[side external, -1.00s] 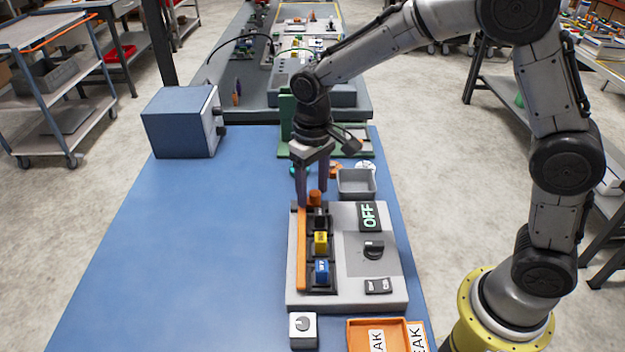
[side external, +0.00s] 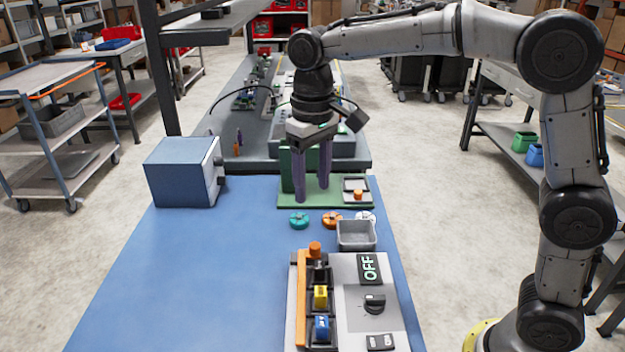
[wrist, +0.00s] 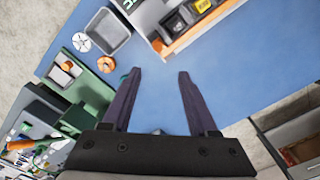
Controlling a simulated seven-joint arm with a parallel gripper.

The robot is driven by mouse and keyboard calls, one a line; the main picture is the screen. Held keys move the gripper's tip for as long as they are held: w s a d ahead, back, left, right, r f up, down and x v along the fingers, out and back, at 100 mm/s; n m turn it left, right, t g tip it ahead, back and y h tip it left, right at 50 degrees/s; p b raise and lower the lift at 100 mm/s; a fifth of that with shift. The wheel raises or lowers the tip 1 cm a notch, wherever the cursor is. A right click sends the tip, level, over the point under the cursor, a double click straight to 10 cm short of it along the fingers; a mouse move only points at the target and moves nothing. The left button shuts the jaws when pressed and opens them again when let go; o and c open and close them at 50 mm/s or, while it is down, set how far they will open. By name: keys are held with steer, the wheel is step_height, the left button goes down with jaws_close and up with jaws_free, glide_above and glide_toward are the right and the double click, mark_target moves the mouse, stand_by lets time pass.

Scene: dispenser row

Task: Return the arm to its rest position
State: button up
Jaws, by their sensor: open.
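My gripper (side external: 314,193) is raised above the bench, with its two purple fingers pointing down, apart and with nothing between them. It also shows in the wrist view (wrist: 160,72), where bare blue bench shows between the fingers. In the side view the dispenser row is a grey panel (side external: 347,312) nearer the camera than my gripper. It carries an orange-topped piece (side external: 315,249), a yellow block (side external: 320,297) and a blue block (side external: 322,328) in black slots.
A grey bin (side external: 356,236) stands behind the panel, near a teal disc (side external: 299,221), an orange disc (side external: 331,220) and a white disc. A green fixture (side external: 345,204) is at the bench's far end. A blue-grey box (side external: 180,172) stands left. The blue bench's left side is clear.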

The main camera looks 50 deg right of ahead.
steer(key=s+d+r+m+t, duration=0.1)
steer(key=s+d+r, duration=0.2)
steer(key=s+r, duration=0.15)
steer(key=s+d+r+t, duration=0.2)
steer(key=s+d+r, duration=0.1)
steer(key=s, duration=0.3)
steer(key=s+d+f+n+t, duration=0.1)
steer(key=s+d+f+t, duration=0.1)
steer(key=s+f, duration=0.7)
steer(key=s+d, duration=0.1)
steer(key=s, duration=0.2)
steer(key=shift+s+d+f+t, duration=0.25)
steer(key=shift+s+f+t, duration=0.05)
steer(key=shift+s, duration=0.1)
